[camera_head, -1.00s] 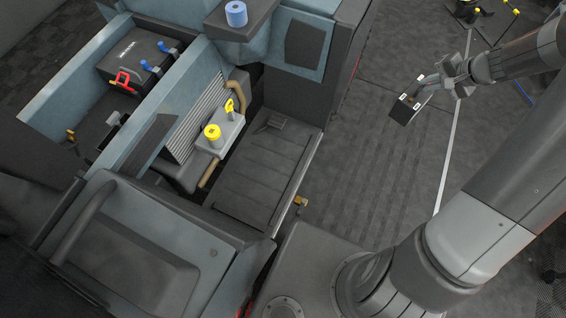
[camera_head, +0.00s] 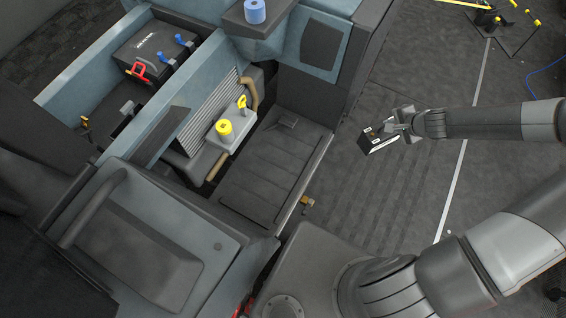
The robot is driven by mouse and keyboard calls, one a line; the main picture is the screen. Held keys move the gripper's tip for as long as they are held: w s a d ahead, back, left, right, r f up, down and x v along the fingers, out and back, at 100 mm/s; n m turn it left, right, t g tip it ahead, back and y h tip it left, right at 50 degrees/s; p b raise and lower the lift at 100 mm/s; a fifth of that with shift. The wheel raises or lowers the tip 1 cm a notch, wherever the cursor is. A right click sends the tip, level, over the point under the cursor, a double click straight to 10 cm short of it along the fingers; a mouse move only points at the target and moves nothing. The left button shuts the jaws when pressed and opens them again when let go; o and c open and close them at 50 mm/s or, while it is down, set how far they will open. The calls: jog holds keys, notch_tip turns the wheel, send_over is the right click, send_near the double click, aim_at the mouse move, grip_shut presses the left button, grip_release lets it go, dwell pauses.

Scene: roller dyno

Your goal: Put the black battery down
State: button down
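The black battery (camera_head: 379,146) is a small dark box with white labels, at the right of the view. My gripper (camera_head: 398,129) is at the battery's upper right end and appears shut on it. The fingers partly cover the battery. It looks held above the dark floor, slightly tilted; its exact height cannot be told.
To the left stands a blue-grey machine with an open bay holding a black case (camera_head: 153,53) with a red handle and blue clips. Yellow knobs (camera_head: 224,127) rise from a grey block. A dark ribbed tray (camera_head: 262,172) is empty. Dark floor (camera_head: 400,205) lies below the battery.

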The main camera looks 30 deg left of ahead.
jog(key=s+a+f+m, duration=0.1)
jog(key=s+a+f, duration=0.5)
jog(key=s+a, duration=0.4)
jog(key=s+a+f+m, duration=0.1)
jog(key=s+a+f, duration=0.5)
jog(key=s+a, duration=0.45)
jog(key=s+a+f, duration=0.6)
jog(key=a+f, duration=0.3)
jog(key=f, duration=0.2)
jog(key=shift+f+t+h, duration=0.2)
jog(key=shift+t+h, duration=0.2)
jog(key=c, duration=1.5)
grip_release()
jog(key=shift+s+f, duration=0.1)
jog(key=shift+f, duration=0.05)
jog(key=shift+c, duration=0.2)
